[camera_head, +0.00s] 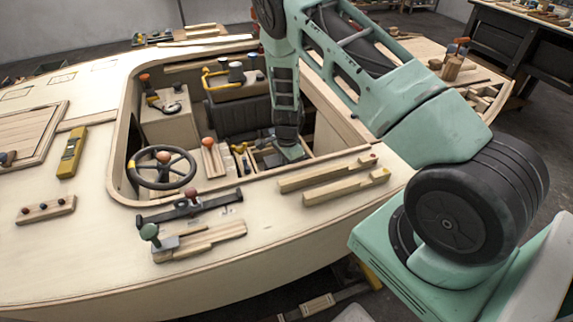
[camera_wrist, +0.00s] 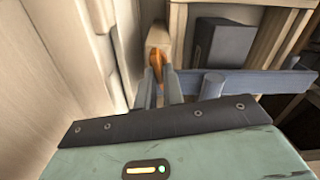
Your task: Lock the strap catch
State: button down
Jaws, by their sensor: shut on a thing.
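In the wrist view, my gripper (camera_wrist: 158,88) has its two grey fingers on either side of a small orange piece (camera_wrist: 157,62), closed on it. This piece looks like the lever of the strap catch, and its lower part is hidden between the fingers. A pale wooden block (camera_wrist: 158,35) stands just behind it. A blue-grey strap-like band (camera_wrist: 265,82) runs to the right from near the fingers, with a short grey cylinder (camera_wrist: 213,83) in front of it. In the head view, my gripper reaches down into the boat's cockpit; its fingertips and the catch are hidden there.
A pale hull wall (camera_wrist: 60,50) rises close at left in the wrist view, and a dark box (camera_wrist: 220,50) sits behind the band. In the head view, a steering wheel (camera_head: 162,168) and an orange-knobbed lever (camera_head: 211,155) stand left of my arm; the cockpit rim (camera_head: 330,157) is close.

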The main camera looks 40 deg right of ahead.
jog(key=shift+m, duration=1.1)
jog(key=c, duration=1.5)
grip_release()
jog(key=shift+s, duration=0.1)
jog(key=shift+r, duration=0.15)
notch_tip(320, 180, up, 17)
jog(key=shift+r, duration=0.1)
